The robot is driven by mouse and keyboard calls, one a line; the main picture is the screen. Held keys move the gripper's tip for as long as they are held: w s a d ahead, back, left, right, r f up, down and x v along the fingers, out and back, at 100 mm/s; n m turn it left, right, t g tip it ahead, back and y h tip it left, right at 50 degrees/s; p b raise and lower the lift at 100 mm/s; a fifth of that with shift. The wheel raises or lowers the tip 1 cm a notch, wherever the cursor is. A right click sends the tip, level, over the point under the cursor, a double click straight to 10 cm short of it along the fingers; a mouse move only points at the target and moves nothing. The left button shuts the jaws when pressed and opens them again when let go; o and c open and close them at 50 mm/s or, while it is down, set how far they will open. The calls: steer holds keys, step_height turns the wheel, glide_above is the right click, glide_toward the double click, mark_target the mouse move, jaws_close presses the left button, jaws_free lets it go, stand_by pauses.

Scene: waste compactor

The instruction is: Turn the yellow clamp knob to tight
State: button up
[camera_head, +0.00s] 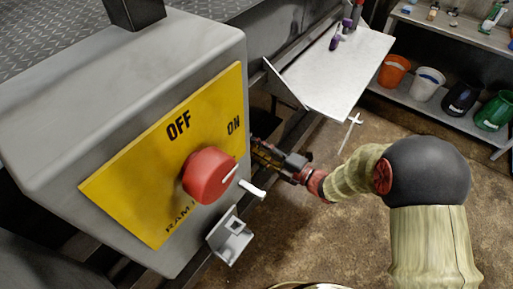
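I cannot clearly make out a yellow clamp knob. My gripper (262,152) reaches left to just past the right edge of the grey control box (130,75), low beside its side wall. Its fingertips are small, dark and partly hidden by the box, so I cannot tell whether they are open or touch anything. A yellow plate (135,170) on the box front is marked OFF and ON. A red rotary knob (205,178) with a white pointer line sits on this plate, with the line towards its right side.
A white handle (252,189) and a metal bracket (231,238) stick out from the box's lower right. A pale shelf (330,75) holds purple items behind my gripper. A rack with several buckets, one orange (393,72), stands at the back right. The brown floor is mostly open.

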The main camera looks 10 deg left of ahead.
steer(key=shift+o, duration=0.6)
steer(key=shift+d, duration=0.4)
steer(key=v, duration=1.1)
steer(key=shift+s, duration=0.2)
